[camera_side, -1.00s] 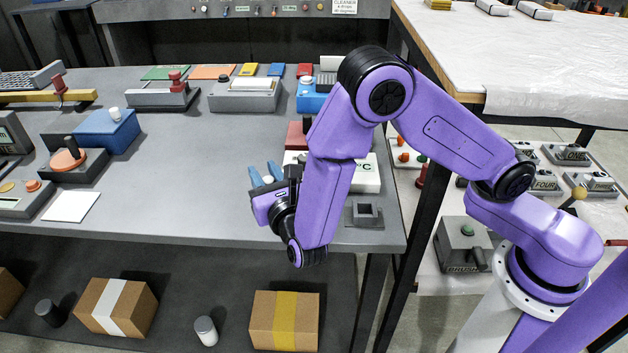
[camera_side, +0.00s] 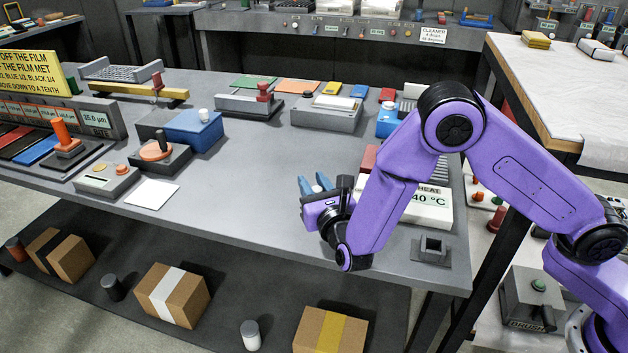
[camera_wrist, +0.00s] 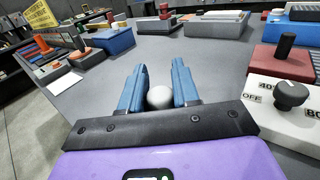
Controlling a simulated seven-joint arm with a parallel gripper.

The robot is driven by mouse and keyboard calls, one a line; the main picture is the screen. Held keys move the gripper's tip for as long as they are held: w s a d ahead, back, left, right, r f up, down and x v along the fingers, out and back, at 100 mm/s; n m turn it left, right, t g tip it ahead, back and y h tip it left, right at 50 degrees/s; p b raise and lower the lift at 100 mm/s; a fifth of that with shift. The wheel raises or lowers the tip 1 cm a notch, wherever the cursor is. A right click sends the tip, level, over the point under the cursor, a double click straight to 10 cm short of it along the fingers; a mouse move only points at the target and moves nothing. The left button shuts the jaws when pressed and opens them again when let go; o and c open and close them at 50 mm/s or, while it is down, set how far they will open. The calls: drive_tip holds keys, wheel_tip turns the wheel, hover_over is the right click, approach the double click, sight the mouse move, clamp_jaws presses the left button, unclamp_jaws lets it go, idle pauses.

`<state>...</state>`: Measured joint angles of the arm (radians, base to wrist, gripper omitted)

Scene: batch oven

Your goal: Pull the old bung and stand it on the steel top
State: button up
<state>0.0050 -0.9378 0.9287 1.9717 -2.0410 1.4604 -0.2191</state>
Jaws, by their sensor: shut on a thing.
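My gripper (camera_side: 314,187) is near the front of the steel top (camera_side: 250,180). Its two blue fingers are shut on a pale, round-topped bung (camera_wrist: 159,97), which shows between them in the wrist view. Only the bung's rounded end is clear; the fingers hide its sides, and I cannot tell how far its lower end is from the steel. A small grey square block with a dark square opening (camera_side: 431,248) sits at the front right corner of the steel top, to the right of my gripper.
A white heat panel with a dial (camera_side: 420,205) stands right of my gripper, partly behind my arm. A blue box (camera_side: 195,130) and a white sheet (camera_side: 152,193) lie to the left. The steel between them is clear. Cartons (camera_side: 172,295) sit on the shelf below.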

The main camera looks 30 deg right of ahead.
drive_tip(key=shift+f, duration=2.85)
drive_tip(key=shift+f, duration=0.6)
drive_tip(key=o, duration=1.1)
drive_tip(key=s+a, duration=0.2)
drive_tip(key=s, duration=1.5)
drive_tip(key=shift+a, duration=0.35)
